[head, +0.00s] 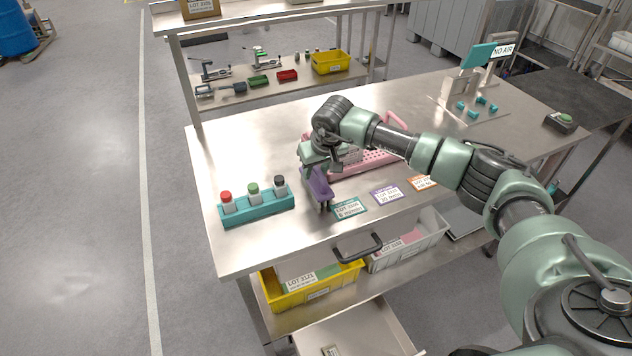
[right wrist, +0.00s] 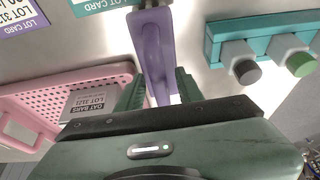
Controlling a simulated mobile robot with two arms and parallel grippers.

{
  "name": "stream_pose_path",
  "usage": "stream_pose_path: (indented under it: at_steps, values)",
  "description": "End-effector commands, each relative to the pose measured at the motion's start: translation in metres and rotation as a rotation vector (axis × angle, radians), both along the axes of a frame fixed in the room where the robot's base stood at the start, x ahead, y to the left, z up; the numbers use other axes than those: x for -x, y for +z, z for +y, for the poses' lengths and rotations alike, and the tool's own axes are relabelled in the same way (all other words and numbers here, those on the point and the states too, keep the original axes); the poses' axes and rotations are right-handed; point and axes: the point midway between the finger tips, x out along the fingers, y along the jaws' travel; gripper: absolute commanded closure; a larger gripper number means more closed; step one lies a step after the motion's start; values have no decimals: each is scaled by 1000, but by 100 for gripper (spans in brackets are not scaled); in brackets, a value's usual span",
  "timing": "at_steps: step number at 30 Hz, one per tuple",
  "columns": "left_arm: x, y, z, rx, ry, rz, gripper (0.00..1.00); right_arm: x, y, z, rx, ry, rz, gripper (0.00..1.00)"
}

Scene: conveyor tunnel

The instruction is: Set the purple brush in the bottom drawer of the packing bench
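The purple brush (head: 318,184) is at the near part of the packing bench top (head: 290,222), its dark bristle end toward the front edge. My right gripper (head: 318,163) is above its rear end. In the right wrist view the brush (right wrist: 154,45) runs between the two fingers (right wrist: 161,78), which press close on both its sides. Whether the brush is clear of the bench top is hard to tell. The bottom drawer (head: 365,333) stands pulled out below the bench, with a small labelled item in it. My left gripper is not in view.
A teal rack (head: 258,207) with three capped bottles stands left of the brush. A pink perforated basket (head: 372,160) is behind it to the right. Lot cards (head: 388,194) lie at the front edge. A yellow bin (head: 310,289) and a grey bin (head: 412,243) sit under the top.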

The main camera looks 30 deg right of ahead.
Motion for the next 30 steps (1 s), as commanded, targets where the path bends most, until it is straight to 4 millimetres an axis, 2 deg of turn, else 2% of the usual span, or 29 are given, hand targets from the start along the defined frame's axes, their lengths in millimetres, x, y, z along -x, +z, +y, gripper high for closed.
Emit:
stream_pose_path:
  at_steps: [1,3,14,20,26,30]
  values:
    - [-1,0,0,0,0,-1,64,0,0,0,0,0,0,81]
    - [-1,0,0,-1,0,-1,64,0,0,0,0,0,0,100]
    - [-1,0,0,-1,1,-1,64,0,2,0,-1,-1,-2,100]
    - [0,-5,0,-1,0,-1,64,-1,14,0,-1,-1,-4,100]
    - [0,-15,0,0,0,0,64,-2,49,0,-1,-1,-8,100]
    - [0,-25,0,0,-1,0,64,-2,86,0,-1,-1,-10,100]
